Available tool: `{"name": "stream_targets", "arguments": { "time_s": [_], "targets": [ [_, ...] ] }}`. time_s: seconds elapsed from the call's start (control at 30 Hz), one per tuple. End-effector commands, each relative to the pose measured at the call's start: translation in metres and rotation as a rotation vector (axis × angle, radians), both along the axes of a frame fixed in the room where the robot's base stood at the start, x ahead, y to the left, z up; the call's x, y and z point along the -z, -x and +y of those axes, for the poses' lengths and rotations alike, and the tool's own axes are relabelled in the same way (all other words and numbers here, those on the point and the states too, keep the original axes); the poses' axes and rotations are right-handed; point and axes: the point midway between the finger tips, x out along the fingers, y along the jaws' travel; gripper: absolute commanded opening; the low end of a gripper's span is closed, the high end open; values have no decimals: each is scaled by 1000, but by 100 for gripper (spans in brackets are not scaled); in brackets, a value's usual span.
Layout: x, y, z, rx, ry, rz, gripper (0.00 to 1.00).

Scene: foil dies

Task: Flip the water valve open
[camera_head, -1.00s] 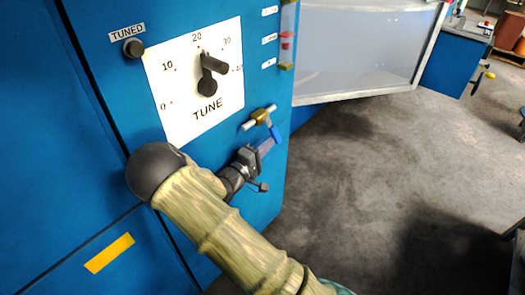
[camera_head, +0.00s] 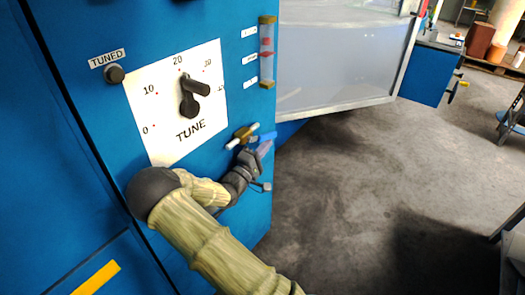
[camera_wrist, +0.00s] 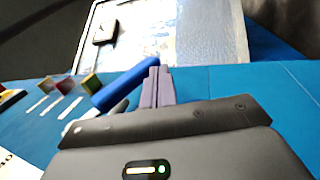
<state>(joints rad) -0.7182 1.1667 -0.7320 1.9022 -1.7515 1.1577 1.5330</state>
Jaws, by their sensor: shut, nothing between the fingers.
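The water valve (camera_head: 243,133) is a brass body on a white pipe, low on the blue cabinet front. Its blue lever (camera_head: 264,137) points to the right, rising slightly, near the pipe's line. In the wrist view the lever (camera_wrist: 125,83) runs up from the left to the fingertips. My gripper (camera_head: 265,149) has purple fingers, shut together with nothing between them. They are just below the lever's outer end in the head view. In the wrist view the fingers (camera_wrist: 157,84) overlap that end and seem to touch it. The valve body is mostly hidden there.
A tune dial (camera_head: 190,95) with a black pointer and a tuned button (camera_head: 114,74) are above left on the cabinet. A sight tube (camera_head: 267,52) with a red float stands above the valve. A translucent panel (camera_head: 335,60) is behind right. The floor right is open.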

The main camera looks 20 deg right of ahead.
Motion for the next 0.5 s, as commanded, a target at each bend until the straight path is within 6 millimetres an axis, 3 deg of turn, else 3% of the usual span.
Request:
{"name": "stream_targets", "arguments": {
  "time_s": [0.5],
  "targets": [
    [-8, -4, -6, 0, 1, -1, 0]
  ]
}}
